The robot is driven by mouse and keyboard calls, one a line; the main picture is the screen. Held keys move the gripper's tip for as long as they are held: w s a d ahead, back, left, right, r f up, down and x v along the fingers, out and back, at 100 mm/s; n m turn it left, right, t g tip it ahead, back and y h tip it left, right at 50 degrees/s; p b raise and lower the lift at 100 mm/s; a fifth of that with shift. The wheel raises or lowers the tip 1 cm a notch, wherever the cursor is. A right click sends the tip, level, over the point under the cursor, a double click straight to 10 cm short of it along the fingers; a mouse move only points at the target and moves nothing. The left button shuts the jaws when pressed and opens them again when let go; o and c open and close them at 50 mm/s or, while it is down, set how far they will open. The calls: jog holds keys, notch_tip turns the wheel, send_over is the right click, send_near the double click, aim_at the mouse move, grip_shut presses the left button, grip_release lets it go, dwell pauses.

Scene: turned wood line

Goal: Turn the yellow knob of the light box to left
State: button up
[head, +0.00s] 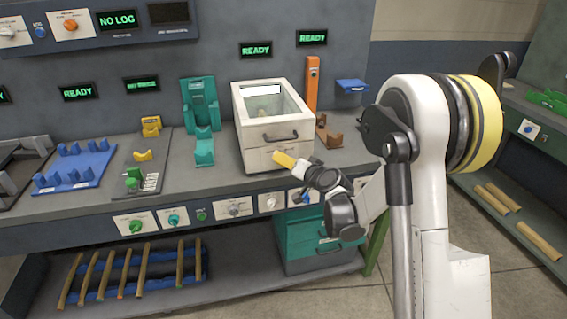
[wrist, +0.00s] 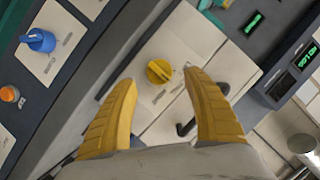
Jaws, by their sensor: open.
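The light box (head: 245,135) is white with a glass top and a dark front handle, and stands on the bench at the centre of the head view. Its yellow knob (wrist: 159,71) shows on the white front panel in the wrist view, with a raised ridge slanting across it. My gripper (wrist: 160,77) has yellow fingers, spread open to either side of the knob in the picture. I cannot tell whether they touch it. In the head view my gripper (head: 284,158) is in front of the box's lower front and hides the knob.
A blue knob (wrist: 38,40) and an orange button (wrist: 9,94) sit on the bench edge panel. A teal stand (head: 202,105) is left of the box; an orange post (head: 312,82) stands behind right.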

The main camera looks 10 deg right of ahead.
jog(key=shift+b+x, duration=0.35)
jog(key=shift+x, duration=1.35)
jog(key=shift+c, duration=0.5)
jog(key=shift+s, duration=0.1)
jog(key=c, duration=1.1)
jog(key=shift+r+n, duration=0.1)
jog(key=shift+n, duration=0.2)
jog(key=shift+a+n+h, duration=0.2)
jog(key=shift+n+h, duration=0.9)
jog(key=shift+n, duration=0.2)
jog(key=shift+a+n+g+h, duration=0.1)
jog(key=shift+n+g+h, duration=0.2)
jog(key=shift+n+h, duration=1)
jog(key=shift+n, duration=0.5)
